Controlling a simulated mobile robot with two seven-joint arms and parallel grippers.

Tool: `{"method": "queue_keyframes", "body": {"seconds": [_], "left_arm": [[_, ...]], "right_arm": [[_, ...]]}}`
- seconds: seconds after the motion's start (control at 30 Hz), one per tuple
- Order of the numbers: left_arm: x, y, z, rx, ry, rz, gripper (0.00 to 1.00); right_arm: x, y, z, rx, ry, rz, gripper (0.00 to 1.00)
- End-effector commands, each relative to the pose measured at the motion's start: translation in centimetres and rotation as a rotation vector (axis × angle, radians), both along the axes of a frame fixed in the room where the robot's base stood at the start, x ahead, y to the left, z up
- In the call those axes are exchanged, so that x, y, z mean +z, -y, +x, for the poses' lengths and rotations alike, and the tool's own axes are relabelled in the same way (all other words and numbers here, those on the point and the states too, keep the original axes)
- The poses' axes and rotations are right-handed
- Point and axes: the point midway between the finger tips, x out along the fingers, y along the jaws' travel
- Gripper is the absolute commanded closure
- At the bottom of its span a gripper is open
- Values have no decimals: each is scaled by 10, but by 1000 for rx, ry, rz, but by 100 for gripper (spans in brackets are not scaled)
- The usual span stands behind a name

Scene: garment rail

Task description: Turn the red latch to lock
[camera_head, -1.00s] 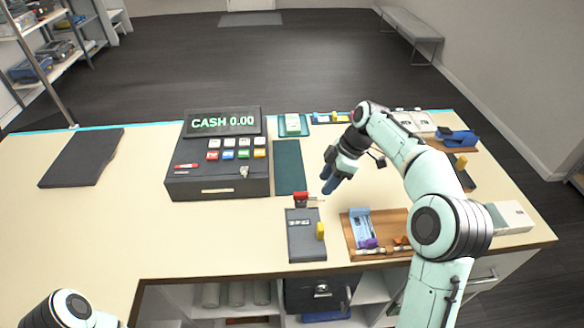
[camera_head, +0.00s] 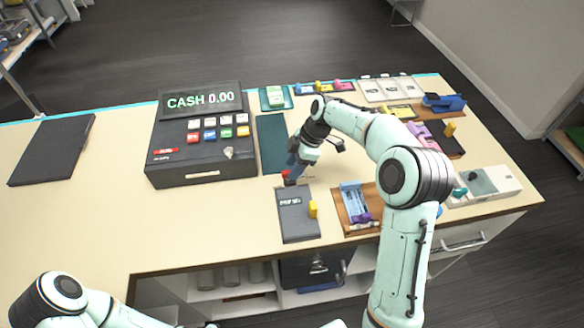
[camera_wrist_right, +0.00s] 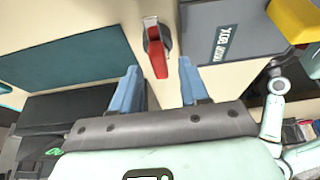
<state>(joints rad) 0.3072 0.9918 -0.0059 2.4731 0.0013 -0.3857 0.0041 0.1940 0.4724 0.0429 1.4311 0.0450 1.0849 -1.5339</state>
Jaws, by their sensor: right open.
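The red latch (camera_head: 286,175) sits at the far edge of the grey drop box (camera_head: 296,225), mostly hidden behind my right gripper in the head view. In the right wrist view the red latch (camera_wrist_right: 156,58) shows as a red lever on a dark round base with a pale plate. My right gripper (camera_head: 293,173) points down at it. In the wrist view its blue fingers (camera_wrist_right: 159,80) are open and empty, with the latch between and just beyond the tips. I cannot tell whether they touch it. My left arm shows at the bottom left, but its gripper is out of view.
The cash register (camera_head: 200,150) stands left of the latch, beside a dark green mat (camera_head: 272,145). A yellow knob (camera_head: 313,209) is on the drop box's right side. A wooden tray (camera_head: 365,228) with a blue part lies right of it. The counter's left is mostly clear.

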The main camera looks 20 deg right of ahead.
Motion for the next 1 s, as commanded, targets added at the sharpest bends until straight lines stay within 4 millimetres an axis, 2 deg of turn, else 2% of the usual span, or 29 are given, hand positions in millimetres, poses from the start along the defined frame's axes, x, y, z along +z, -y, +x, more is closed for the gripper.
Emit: {"method": "queue_keyframes", "body": {"seconds": [0.17, 0.47, 0.6, 1.0], "left_arm": [[0, 0, 0, 0, 0, 0, 100], [0, 0, 0, 0, 0, 0, 100], [0, 0, 0, 0, 0, 0, 100], [-5, 0, -7, 0, -8, 0, 100]], "right_arm": [[-12, -5, 1, 1, -1, 0, 55], [-14, -6, 1, 1, 0, 0, 55], [-14, -6, 1, 1, 0, 0, 100], [-15, -6, 0, -43, 2, 0, 100]]}}
